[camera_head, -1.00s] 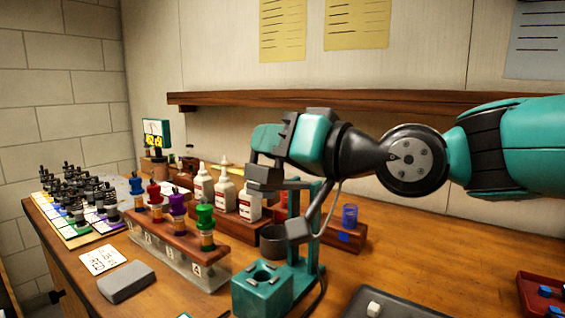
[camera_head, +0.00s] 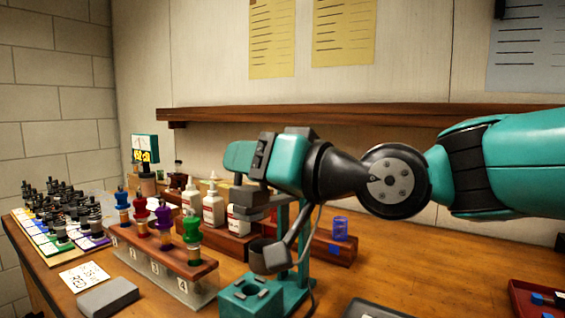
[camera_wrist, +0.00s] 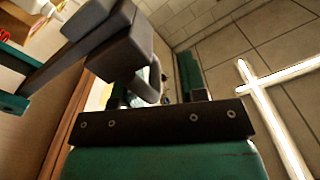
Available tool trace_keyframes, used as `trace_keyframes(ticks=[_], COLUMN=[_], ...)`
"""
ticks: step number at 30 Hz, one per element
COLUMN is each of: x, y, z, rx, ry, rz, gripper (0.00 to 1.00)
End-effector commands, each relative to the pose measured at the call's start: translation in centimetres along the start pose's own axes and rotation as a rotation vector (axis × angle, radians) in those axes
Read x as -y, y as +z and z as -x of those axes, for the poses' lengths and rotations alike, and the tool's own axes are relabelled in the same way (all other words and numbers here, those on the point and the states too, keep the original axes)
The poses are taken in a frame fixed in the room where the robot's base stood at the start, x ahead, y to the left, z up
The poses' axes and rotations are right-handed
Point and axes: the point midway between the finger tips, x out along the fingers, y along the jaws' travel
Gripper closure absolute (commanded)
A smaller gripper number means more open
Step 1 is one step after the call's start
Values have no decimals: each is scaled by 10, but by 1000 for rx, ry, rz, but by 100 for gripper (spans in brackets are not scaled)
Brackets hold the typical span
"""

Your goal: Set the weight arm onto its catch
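A teal stand (camera_head: 303,240) rises from a teal base block (camera_head: 250,298) with a round opening in its top. The slanted grey weight arm (camera_head: 298,236) runs from the stand down left to a dark block (camera_head: 277,257), beside a dark round cup (camera_head: 260,247). The block is above the base block. I cannot make out which part is the catch. My gripper (camera_head: 250,200) is just above the cup and block; contact is unclear. In the wrist view a dark block and bar (camera_wrist: 125,55) loom close at upper left. The finger opening is not clear.
A rack of coloured-topped pieces (camera_head: 165,255) stands left of the stand, with a grey block (camera_head: 108,297) in front. A shelf (camera_head: 350,108) spans the wall.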

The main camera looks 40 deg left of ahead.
Motion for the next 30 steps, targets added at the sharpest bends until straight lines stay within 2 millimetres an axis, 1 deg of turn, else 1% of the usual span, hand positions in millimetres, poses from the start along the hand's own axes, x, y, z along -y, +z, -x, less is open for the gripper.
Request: trace_keyframes(ticks=[11, 14, 16, 20, 27, 30], x=[-3, -4, -5, -5, -5, -4], y=[0, 0, -1, 0, 1, 1], z=[1, 6, 14, 40, 103, 127], rx=[-2, -3, -4, -5, -4, -4], ry=[6, 8, 8, 10, 10, 9], rz=[2, 2, 2, 1, 1, 1], gripper=[62, 62, 62, 62, 62, 62])
